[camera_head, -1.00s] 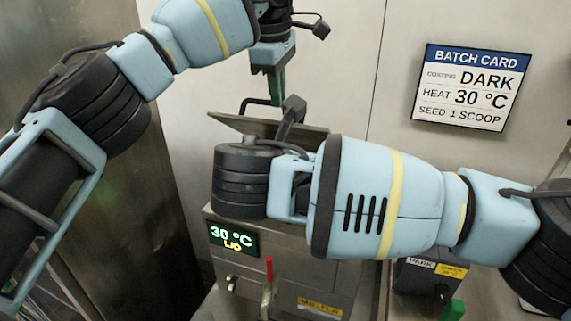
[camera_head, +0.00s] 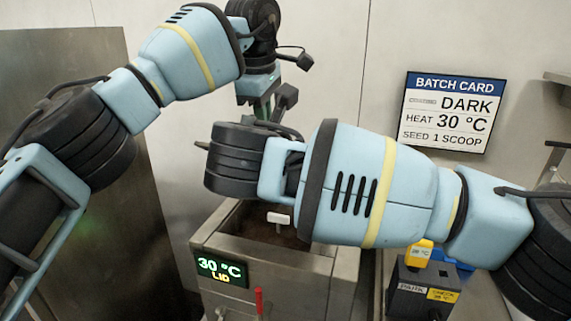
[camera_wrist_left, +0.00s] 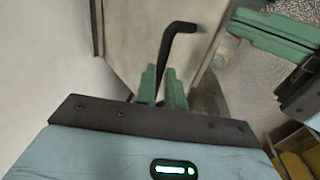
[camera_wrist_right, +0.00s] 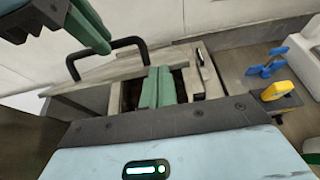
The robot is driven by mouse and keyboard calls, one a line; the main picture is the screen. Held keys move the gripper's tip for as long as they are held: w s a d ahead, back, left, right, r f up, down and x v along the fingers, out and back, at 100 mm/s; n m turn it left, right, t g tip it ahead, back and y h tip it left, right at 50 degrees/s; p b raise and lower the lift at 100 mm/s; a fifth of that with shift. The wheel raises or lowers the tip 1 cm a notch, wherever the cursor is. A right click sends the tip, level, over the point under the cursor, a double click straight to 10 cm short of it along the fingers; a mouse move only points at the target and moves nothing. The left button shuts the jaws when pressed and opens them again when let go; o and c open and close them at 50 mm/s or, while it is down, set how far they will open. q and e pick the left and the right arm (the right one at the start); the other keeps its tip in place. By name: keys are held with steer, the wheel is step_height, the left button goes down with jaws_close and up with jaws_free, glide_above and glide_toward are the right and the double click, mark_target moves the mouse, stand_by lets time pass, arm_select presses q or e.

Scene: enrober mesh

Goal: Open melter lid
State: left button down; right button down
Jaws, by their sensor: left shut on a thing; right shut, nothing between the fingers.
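The steel melter (camera_head: 275,258) stands in the middle of the head view, its display reading "30 °C LID". Its top is open at the front and dark inside. My left gripper (camera_head: 264,108) is above it, shut on the lid's black bar handle (camera_wrist_left: 180,29). The grey lid (camera_wrist_left: 135,35) is raised and tilted; in the head view my right arm hides most of it. The lid and handle also show in the right wrist view (camera_wrist_right: 105,70). My right gripper (camera_wrist_right: 156,87) is shut and empty, over the melter opening close to the lid; my arm hides it in the head view.
A dark box (camera_head: 425,292) labelled "PARK" stands right of the melter, with yellow and blue items by it. A batch card (camera_head: 447,112) hangs on the back wall. A steel panel (camera_head: 110,190) stands at the left. A red-tipped lever (camera_head: 259,302) is on the melter's front.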

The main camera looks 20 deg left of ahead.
arm_select(q)
steer(key=shift+x, duration=0.85)
steer(key=c, duration=1.7)
jaws_free()
steer(key=shift+w, duration=0.25)
steer(key=shift+o, duration=1.1)
steer(key=shift+w+d, duration=0.1)
steer(key=shift+w, duration=0.1)
steer(key=shift+s+r, duration=0.2)
steer(key=shift+r, duration=0.05)
steer(key=v, duration=1.2)
steer(key=shift+s, duration=0.2)
steer(key=shift+r, duration=0.1)
